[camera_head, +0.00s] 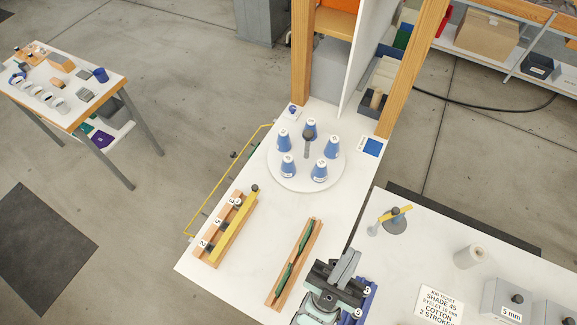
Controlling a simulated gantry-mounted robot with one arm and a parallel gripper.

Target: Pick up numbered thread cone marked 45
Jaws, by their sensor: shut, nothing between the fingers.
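Several blue thread cones with white number labels stand upright in a ring on a white round turntable (303,160). They are a back-left cone (283,141), a back cone (312,127), a right cone (331,149), a front-right cone (320,172) and a front-left cone (288,166). The labels are too small to read, so I cannot tell which is 45. My gripper (347,266) is at the bottom of the view, shut and empty, well in front of the cones and apart from them.
A dark-knobbed post (308,146) stands amid the cones. Wooden uprights (302,55) and a white panel (365,55) rise behind. A numbered wooden rack (225,228) and a wooden tray with green items (294,263) lie in front. A job ticket (438,304) reads shade 45.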

